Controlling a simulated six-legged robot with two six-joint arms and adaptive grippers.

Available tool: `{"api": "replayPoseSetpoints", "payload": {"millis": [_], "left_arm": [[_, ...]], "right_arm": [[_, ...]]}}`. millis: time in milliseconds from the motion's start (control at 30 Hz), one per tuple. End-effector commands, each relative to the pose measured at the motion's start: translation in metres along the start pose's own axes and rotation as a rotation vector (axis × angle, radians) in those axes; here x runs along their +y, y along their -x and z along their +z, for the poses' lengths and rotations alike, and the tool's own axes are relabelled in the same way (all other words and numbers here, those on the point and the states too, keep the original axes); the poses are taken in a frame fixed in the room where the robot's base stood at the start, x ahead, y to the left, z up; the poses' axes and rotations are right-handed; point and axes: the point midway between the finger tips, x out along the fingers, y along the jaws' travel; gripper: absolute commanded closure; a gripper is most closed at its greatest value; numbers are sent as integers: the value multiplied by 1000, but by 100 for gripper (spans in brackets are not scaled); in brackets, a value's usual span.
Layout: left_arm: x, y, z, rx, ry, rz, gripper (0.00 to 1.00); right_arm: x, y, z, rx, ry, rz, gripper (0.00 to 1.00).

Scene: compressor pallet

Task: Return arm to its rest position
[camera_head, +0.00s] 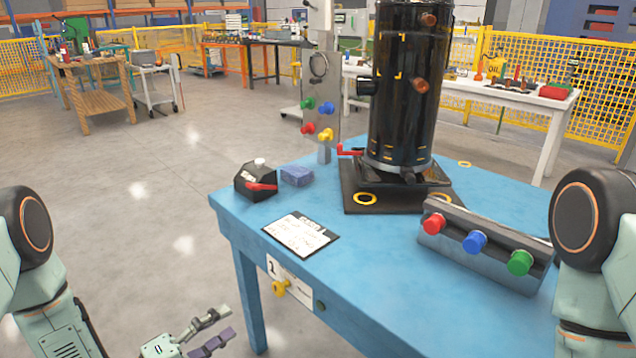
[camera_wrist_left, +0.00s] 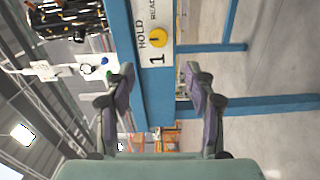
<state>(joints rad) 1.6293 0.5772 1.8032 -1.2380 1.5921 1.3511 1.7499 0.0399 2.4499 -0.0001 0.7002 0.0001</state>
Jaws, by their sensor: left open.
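My left gripper (camera_head: 214,330) is at the lower left of the head view, beside the left front of the blue table (camera_head: 385,290) and apart from it. It is open and empty. In the left wrist view its two fingers (camera_wrist_left: 162,90) stand apart, with the blue table edge and a white label with a yellow knob (camera_wrist_left: 157,38) beyond them. My left arm (camera_head: 35,280) enters at the left edge of the head view. My right arm (camera_head: 597,260) shows at the right edge; its gripper is out of view.
On the blue table stand a black compressor cylinder (camera_head: 403,90), a button bar (camera_head: 480,245), a black box with a red handle (camera_head: 256,182), a blue sponge (camera_head: 297,176) and a card (camera_head: 300,235). A post with colored knobs (camera_head: 322,110) stands behind.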

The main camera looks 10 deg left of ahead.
Motion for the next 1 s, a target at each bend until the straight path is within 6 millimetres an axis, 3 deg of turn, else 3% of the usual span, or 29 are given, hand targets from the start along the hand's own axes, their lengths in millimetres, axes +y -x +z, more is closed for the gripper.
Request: {"api": "replayPoseSetpoints", "payload": {"millis": [167, 267, 400, 500, 633, 800, 867, 1000], "left_arm": [[-39, 8, -6, 62, -241, -199, 45], [-71, 21, 4, 71, -367, -405, 45], [-103, 51, 40, -28, -505, -716, 45], [-112, 84, 77, -170, -570, -931, 45], [-102, 139, 131, -408, -611, -1177, 45], [-55, 207, 183, -655, -598, -1408, 45], [-40, 218, 190, -682, -600, -1447, 45], [-28, 213, 190, -707, -646, -1438, 45]], "right_arm": [[0, 0, 0, 0, 0, 0, 60], [0, 2, 0, 0, 0, 0, 60], [0, 14, 0, 0, 0, 0, 60], [0, 25, 0, 0, 0, 0, 60], [0, 43, 0, 0, 0, 0, 60], [0, 70, 0, 0, 0, 0, 60], [0, 77, 0, 0, 0, 0, 60], [-1, 85, 0, 0, 0, 0, 60]]}}
